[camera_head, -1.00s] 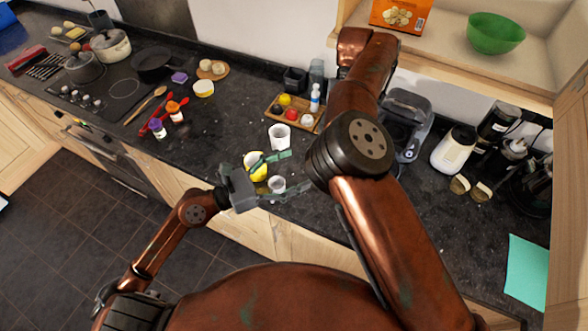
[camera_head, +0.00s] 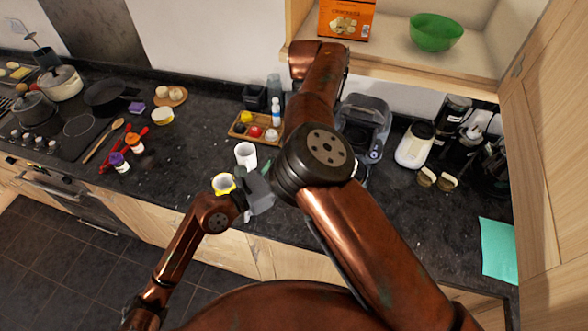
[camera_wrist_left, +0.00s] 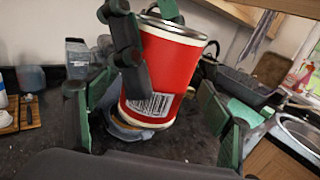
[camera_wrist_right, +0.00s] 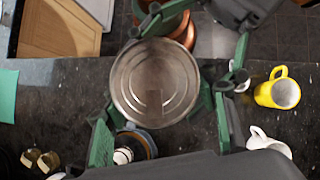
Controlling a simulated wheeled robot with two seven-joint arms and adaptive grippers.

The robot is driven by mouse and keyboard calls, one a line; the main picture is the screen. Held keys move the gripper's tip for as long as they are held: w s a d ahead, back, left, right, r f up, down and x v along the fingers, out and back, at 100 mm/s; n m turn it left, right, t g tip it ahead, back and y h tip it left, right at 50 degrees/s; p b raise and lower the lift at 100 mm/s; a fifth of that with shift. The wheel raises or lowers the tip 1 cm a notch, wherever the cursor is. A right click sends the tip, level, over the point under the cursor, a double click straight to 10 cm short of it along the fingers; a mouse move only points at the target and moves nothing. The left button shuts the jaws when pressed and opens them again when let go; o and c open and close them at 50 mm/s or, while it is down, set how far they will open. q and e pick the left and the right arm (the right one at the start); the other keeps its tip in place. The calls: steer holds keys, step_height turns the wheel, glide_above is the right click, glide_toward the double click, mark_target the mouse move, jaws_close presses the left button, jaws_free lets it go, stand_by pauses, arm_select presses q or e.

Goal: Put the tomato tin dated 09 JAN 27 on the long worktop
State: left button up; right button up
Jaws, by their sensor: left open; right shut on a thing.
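A red tin with a barcode (camera_wrist_left: 175,75) is in the left wrist view, held above the dark worktop (camera_head: 195,150). My right gripper (camera_wrist_right: 163,105) is shut on it; the tin's bare metal end (camera_wrist_right: 150,75) faces the right wrist camera. The head view hides the tin and right gripper behind my right arm. My left gripper (camera_wrist_left: 155,115) is open, its fingers to either side of the tin with visible gaps. In the head view the left gripper (camera_head: 266,178) is partly behind my right arm. No date or tomato picture is readable on the tin.
A white mug (camera_head: 245,154) and a yellow mug (camera_head: 223,184) stand near the left gripper. A wooden tray (camera_head: 240,130) with small items lies behind. A coffee machine (camera_head: 362,125) and white kettle (camera_head: 414,147) stand right. Bare worktop shows left of the mugs.

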arm_select(q)
steer(key=shift+c, duration=0.3)
arm_select(e)
steer(key=shift+r, duration=0.1)
arm_select(q)
steer(key=shift+s+d, duration=0.15)
steer(key=c, duration=1.6)
arm_select(e)
steer(key=shift+a, duration=0.1)
arm_select(q)
steer(key=shift+r, duration=0.15)
steer(key=shift+c, duration=0.3)
arm_select(e)
steer(key=o, duration=1.6)
steer(key=shift+o, duration=0.4)
steer(key=shift+w, duration=0.1)
